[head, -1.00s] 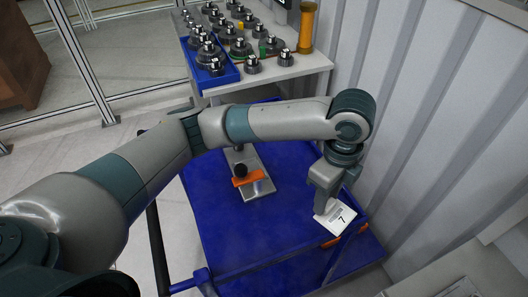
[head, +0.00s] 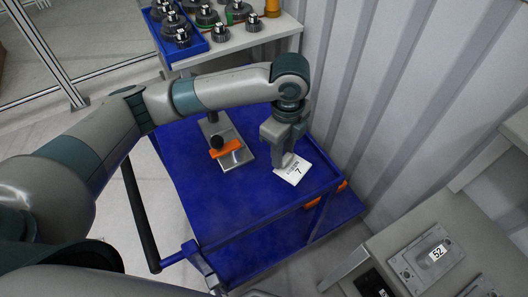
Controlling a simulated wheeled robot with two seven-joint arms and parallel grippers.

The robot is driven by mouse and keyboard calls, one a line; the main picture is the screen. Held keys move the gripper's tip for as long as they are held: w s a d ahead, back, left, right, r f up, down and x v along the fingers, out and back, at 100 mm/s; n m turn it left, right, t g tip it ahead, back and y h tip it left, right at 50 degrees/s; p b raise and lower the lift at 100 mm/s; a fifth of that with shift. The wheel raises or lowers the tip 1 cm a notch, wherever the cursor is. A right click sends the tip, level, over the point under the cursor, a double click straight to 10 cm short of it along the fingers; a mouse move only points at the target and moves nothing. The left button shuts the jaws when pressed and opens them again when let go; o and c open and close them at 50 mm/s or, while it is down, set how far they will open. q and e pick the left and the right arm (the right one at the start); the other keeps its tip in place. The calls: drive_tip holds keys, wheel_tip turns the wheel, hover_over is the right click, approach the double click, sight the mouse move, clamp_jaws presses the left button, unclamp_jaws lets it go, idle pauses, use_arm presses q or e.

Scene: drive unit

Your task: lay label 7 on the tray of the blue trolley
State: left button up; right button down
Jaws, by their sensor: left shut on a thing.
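Label 7 (head: 297,175) is a small white card with a black "7". My left gripper (head: 284,160) points down and is shut on its far-left edge. The label is over the right part of the tray of the blue trolley (head: 225,200). I cannot tell whether its underside touches the tray. My right gripper is not in view.
A metal clamp-like fixture with an orange bar (head: 226,149) stands on the tray, left of the label. A grey table (head: 390,235) at right bears a metal plate marked 52 (head: 425,255). A shelf (head: 235,40) with a blue bin (head: 180,48) is behind. A corrugated wall (head: 385,100) borders the right.

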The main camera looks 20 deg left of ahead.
use_arm(q)
drive_tip(key=w+a+f, duration=0.1)
drive_tip(key=a+f, duration=0.1)
drive_tip(key=a, duration=0.1)
drive_tip(key=w+a+f+p, duration=0.1)
drive_tip(key=a, duration=0.1)
drive_tip(key=shift+w+f, duration=0.2)
drive_tip(key=shift+w, duration=0.1)
drive_tip(key=shift+f+p, duration=0.75)
drive_tip(key=shift+f, duration=1.25)
drive_tip(key=shift+f, duration=0.1)
drive_tip(key=o, duration=1.1)
